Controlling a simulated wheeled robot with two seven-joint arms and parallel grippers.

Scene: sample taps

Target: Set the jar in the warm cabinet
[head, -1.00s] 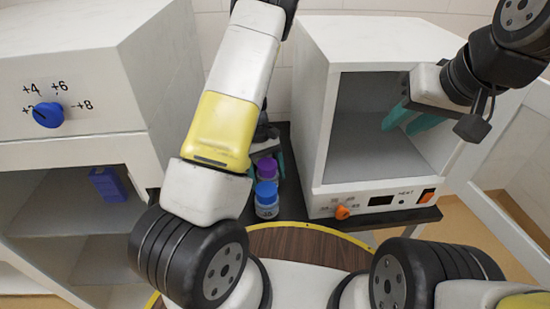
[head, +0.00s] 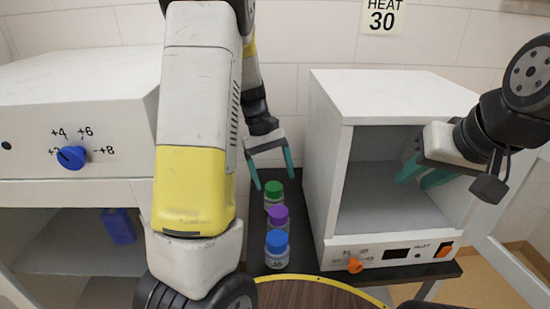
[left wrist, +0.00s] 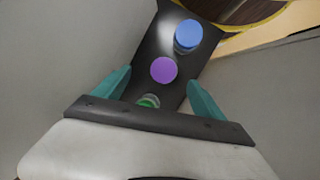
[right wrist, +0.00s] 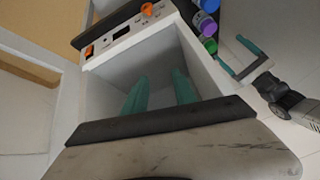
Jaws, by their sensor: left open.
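Three jars stand in a row on a dark shelf: a green-lidded jar (head: 273,190) at the back, a purple-lidded jar (head: 278,216) and a blue-lidded jar (head: 277,243) in front. My left gripper (head: 274,176) is open and empty by the green lid. In the left wrist view the green lid (left wrist: 148,103) is partly hidden by the gripper's body, and the purple lid (left wrist: 164,69) shows beyond.
A white cabinet with a blue dial (head: 71,157) stands left, a blue box (head: 119,226) in its open lower space. My left forearm covers much of the middle left. An orange knob (head: 355,265) is on the warm cabinet's front. A "HEAT 30" sign (head: 383,16) hangs on the wall.

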